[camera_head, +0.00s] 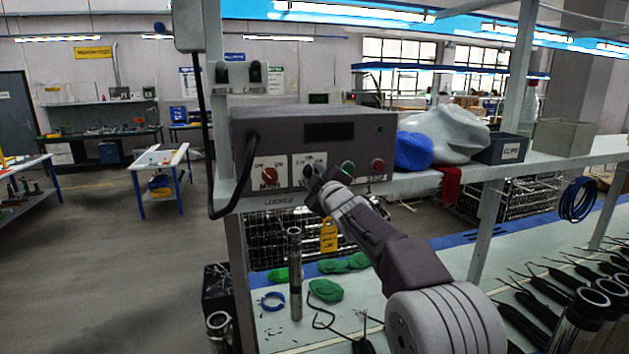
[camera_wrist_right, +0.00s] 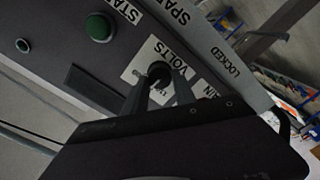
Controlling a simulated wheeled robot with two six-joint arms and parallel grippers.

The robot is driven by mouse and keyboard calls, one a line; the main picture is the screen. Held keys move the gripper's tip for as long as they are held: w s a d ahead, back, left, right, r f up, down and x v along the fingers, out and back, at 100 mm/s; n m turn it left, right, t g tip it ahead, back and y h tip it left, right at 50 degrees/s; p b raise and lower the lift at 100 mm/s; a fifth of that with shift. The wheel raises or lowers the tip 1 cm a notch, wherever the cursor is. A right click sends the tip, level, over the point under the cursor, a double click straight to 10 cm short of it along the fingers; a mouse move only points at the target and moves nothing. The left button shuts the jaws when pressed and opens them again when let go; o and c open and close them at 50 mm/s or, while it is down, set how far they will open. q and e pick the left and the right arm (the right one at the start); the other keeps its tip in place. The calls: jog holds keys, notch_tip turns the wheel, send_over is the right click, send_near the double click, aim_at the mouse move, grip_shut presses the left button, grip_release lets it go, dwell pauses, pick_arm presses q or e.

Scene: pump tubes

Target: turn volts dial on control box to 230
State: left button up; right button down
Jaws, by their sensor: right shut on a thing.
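The grey control box (camera_head: 240,133) sits on a shelf, its front panel facing me. Its black volts dial (camera_wrist_right: 159,72) shows on a white plate marked VOLTS in the right wrist view. My right gripper (camera_head: 314,177) reaches up to the panel and is shut on this dial, one finger on each side. In the head view the gripper covers most of the dial, and the number it points to cannot be read. My left gripper is not in view.
A red main switch (camera_head: 269,175) is left of the dial. A green button (camera_head: 347,168) and a red button (camera_head: 378,166) are on its right. A black cable (camera_head: 212,190) hangs at the box's left. A blue bundle (camera_head: 412,150) and a black bin (camera_head: 503,149) stand right on the shelf.

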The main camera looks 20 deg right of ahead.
jog(key=shift+f+n, duration=0.15)
jog(key=shift+n, duration=0.15)
dwell(0.4)
jog(key=c, duration=1.1)
grip_release()
jog(key=shift+d, duration=0.1)
jog(key=shift+o, duration=0.4)
jog(key=shift+w, duration=0.1)
jog(key=s+b, duration=0.2)
jog(key=s, duration=0.7)
jog(key=shift+d, duration=0.2)
jog(key=shift+f, duration=0.1)
